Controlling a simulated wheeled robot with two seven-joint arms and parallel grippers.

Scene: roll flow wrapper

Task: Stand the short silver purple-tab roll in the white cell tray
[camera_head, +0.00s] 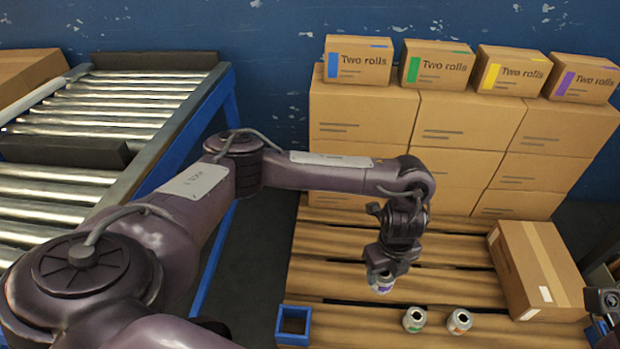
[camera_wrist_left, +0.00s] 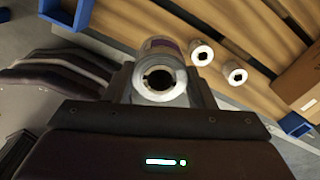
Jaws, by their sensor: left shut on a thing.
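My left gripper (camera_head: 384,270) is shut on a silver roll (camera_head: 381,284) with a purple tab, held upright above the pallet. In the left wrist view the same roll (camera_wrist_left: 162,92) sits between the fingers, its open round end facing the camera. A silver roll with a green tab (camera_head: 414,320) and one with an orange tab (camera_head: 459,321) stand on the pallet to the right of the held roll. My right gripper (camera_head: 601,302) shows only in part at the right edge; its jaws cannot be made out. I cannot make out a white cell tray in either view.
A blue square frame (camera_head: 293,324) lies at the pallet's front left. A carton (camera_head: 535,268) lies at the right. Stacked cartons (camera_head: 455,120) stand behind, topped by small "Two rolls" boxes (camera_head: 433,64). A roller conveyor (camera_head: 110,120) is at the left. Slats behind the gripper are clear.

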